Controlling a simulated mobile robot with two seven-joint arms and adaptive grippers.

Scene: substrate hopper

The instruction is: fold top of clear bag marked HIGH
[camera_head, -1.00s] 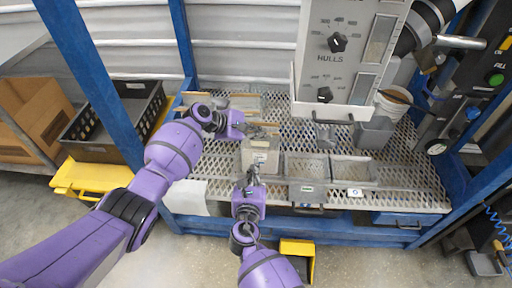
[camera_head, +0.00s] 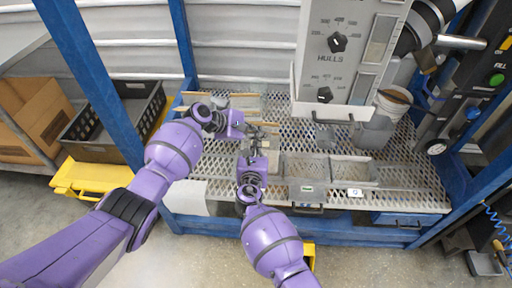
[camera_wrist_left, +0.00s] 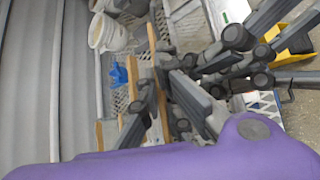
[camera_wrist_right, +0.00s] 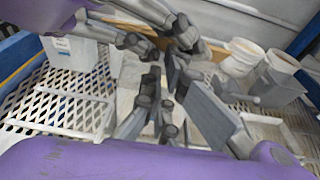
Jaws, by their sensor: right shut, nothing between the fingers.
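The clear bag (camera_head: 273,160) stands on the perforated metal shelf, in the middle of the head view. My right gripper covers most of it, and I cannot read its marking. My left gripper (camera_head: 262,130) reaches in from the left at the bag's top edge; whether its fingers are apart or closed is unclear. My right gripper (camera_head: 256,136) is shut and empty, over the bag's top, close to the left gripper. In the right wrist view the two sets of fingers crowd together above a pale, cloudy surface that may be the bag (camera_wrist_right: 128,82).
Shallow wire trays (camera_head: 352,170) stand right of the bag. The hopper panel marked HULLS (camera_head: 345,60) hangs above, with a grey scoop-like container (camera_head: 371,133) and white bucket (camera_head: 393,100) at right. A blue post (camera_head: 95,80) and black crate (camera_head: 112,125) are left.

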